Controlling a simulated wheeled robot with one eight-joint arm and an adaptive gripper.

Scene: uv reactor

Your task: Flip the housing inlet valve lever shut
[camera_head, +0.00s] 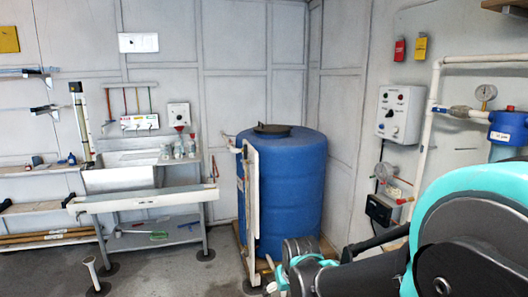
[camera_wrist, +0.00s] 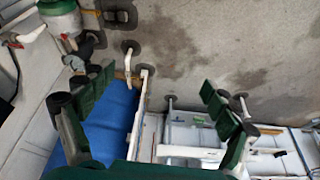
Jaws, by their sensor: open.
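A blue filter housing (camera_head: 508,125) hangs on white piping at the right edge of the head view, partly cut off by the frame. The lever's exact angle is too small to tell. The valve and housing are not seen in the wrist view. My gripper (camera_wrist: 156,83) is open, with its green fingers wide apart and nothing between them. It points down over the floor, the blue tank and the sink bench, away from the valve.
A blue tank (camera_head: 290,185) stands in the corner. A grey control box (camera_head: 400,112) hangs on the right wall, with a smaller black box (camera_head: 383,211) below. The sink bench (camera_head: 145,200) is at left. My arm fills the lower right. Floor (camera_head: 180,270) at lower left is mostly free.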

